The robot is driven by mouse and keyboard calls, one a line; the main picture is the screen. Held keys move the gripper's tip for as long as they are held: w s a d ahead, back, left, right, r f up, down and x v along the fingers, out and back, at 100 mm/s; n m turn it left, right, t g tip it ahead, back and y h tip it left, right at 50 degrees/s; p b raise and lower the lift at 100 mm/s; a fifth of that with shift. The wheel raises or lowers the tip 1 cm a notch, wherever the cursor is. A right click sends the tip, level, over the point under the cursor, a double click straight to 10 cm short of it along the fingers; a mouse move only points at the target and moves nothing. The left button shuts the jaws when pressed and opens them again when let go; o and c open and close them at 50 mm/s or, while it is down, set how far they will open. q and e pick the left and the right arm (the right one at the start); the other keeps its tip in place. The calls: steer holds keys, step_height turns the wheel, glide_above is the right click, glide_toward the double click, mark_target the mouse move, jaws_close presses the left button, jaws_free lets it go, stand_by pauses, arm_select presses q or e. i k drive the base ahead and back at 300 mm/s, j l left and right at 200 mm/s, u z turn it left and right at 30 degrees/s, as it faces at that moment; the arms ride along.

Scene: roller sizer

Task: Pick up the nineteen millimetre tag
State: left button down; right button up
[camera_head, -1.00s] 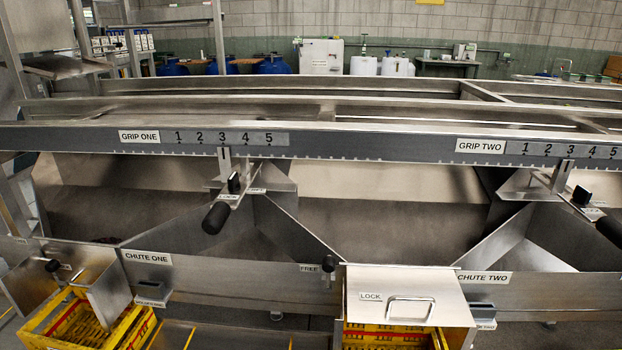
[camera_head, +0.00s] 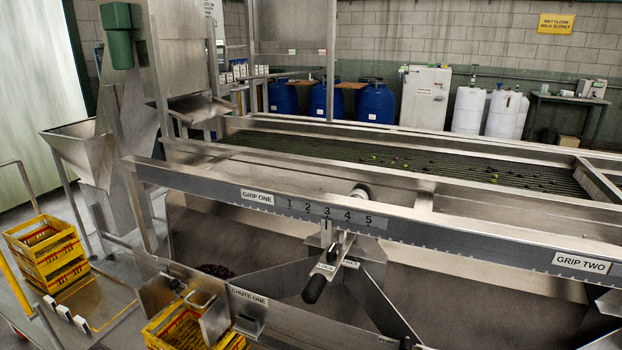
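No tag with a readable nineteen millimetre marking shows in the head view. Three small white upright pieces (camera_head: 64,313) stand in a row along the front edge of a low cart (camera_head: 96,300) at the lower left. They may be tags, but any writing on them is too small to read. Neither of my grippers is in view.
Stacked yellow crates (camera_head: 48,255) stand on the cart. Another yellow crate (camera_head: 178,333) sits below the chute one plate (camera_head: 247,300). The long sizer rail (camera_head: 430,238) and the black-knobbed grip one lever (camera_head: 315,288) span the middle and right. Floor shows at far left.

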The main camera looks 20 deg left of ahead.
mark_target(63, 311)
steer(key=u, duration=2.2)
